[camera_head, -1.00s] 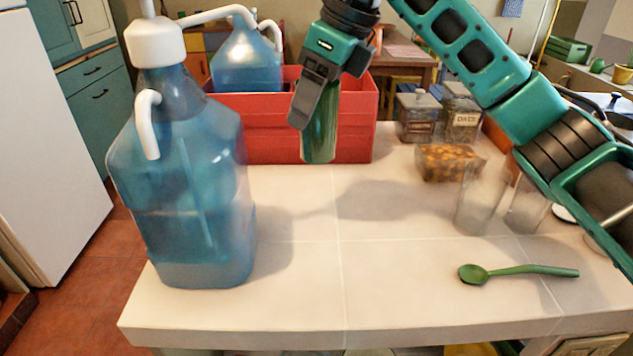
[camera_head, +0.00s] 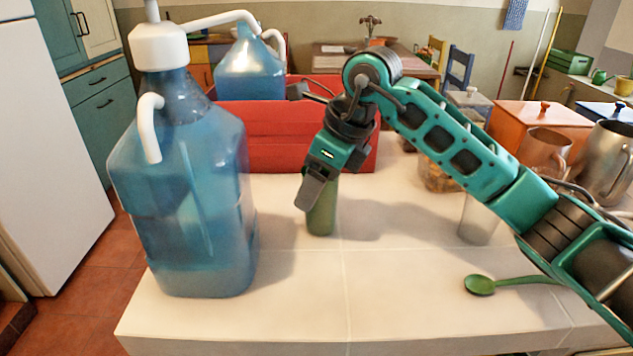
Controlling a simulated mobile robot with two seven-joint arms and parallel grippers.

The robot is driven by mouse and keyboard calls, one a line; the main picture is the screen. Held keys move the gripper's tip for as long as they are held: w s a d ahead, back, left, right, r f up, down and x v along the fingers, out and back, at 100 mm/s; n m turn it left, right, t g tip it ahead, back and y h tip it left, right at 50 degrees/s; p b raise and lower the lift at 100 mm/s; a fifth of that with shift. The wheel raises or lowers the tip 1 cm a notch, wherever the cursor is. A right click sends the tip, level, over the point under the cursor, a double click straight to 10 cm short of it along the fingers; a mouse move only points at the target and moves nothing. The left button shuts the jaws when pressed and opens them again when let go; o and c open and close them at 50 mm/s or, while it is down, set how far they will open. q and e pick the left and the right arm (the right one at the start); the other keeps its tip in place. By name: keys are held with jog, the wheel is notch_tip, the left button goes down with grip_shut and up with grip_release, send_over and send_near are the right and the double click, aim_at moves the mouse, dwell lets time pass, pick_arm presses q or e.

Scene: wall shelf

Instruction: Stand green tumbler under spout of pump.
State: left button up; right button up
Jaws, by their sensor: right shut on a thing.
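The green tumbler (camera_head: 322,213) is upright, with its upper part hidden by my right gripper (camera_head: 312,192). The right gripper is shut on it, right of the near blue jug. The tumbler's base is low over the counter; I cannot tell whether it touches. The pump (camera_head: 158,47) is the white top on the near blue jug (camera_head: 183,205) at the left. Its white spout (camera_head: 222,18) reaches to the right, with its tip in front of the far jug. The tumbler is to the right of the spout tip and much lower. My left gripper is not in view.
A red crate (camera_head: 270,152) stands behind, with a second blue jug (camera_head: 250,72) at it. A green spoon (camera_head: 482,285) lies at the front right. A clear glass (camera_head: 478,220) stands partly behind my right arm. The counter (camera_head: 290,290) between jug and spoon is clear.

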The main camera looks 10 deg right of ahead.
jog(key=shift+f, duration=0.15)
jog(key=o, duration=1.2)
jog(key=shift+c, duration=0.2)
jog(key=shift+d+r, duration=0.15)
jog(key=shift+r, duration=0.4)
jog(key=p+v, duration=0.1)
jog(key=v, duration=1)
jog(key=shift+s+r, duration=0.1)
